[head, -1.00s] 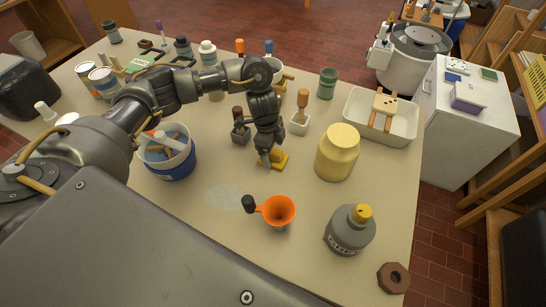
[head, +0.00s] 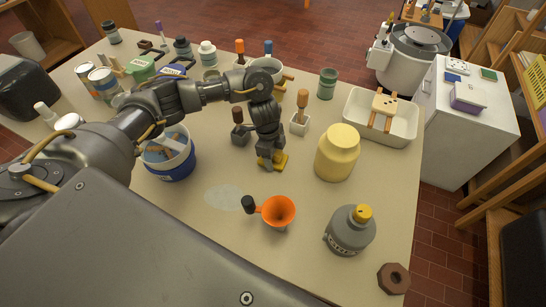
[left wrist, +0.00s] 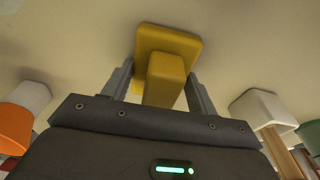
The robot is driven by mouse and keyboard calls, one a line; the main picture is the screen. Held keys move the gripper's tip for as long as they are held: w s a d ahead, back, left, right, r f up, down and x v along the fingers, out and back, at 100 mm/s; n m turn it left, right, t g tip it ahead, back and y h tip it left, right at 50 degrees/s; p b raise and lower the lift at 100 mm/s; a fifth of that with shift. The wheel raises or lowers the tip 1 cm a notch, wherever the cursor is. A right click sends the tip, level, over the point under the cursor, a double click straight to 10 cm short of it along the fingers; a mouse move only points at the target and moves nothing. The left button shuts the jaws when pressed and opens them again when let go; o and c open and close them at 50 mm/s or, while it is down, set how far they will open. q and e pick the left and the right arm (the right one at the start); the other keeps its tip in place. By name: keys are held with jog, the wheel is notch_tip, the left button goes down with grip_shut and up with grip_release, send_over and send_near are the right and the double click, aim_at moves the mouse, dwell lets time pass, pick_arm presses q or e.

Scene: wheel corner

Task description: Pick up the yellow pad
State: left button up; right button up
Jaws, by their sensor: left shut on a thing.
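The yellow pad (head: 281,160) is at the middle of the table, under my left gripper (head: 266,160), which hides part of it in the head view. In the left wrist view the pad (left wrist: 168,42) shows a flat plate with a raised block-shaped grip. The fingers of my left gripper (left wrist: 160,85) stand on either side of that grip, shut on it. The pad is at or very near the table top; I cannot tell whether it is lifted. My right gripper is not in view.
An orange funnel (head: 279,211) stands in front of the pad. A yellow jar (head: 337,153) and a grey bottle (head: 349,231) are to the right. A blue and white bucket (head: 173,168) is to the left. Small holders with brushes (head: 300,122) stand behind.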

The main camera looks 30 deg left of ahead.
pick_arm(q)
jog(key=shift+w+r, duration=0.1)
jog(key=shift+r, duration=0.4)
notch_tip(320, 180, up, 2)
jog(key=shift+r+p, duration=0.15)
jog(key=shift+p, duration=0.15)
jog(key=s+d+r, duration=0.6)
jog(key=s+r, duration=0.3)
jog(key=s, duration=0.4)
jog(key=shift+r+p, duration=0.35)
jog(key=shift+p, duration=0.1)
jog(key=shift+w, duration=0.1)
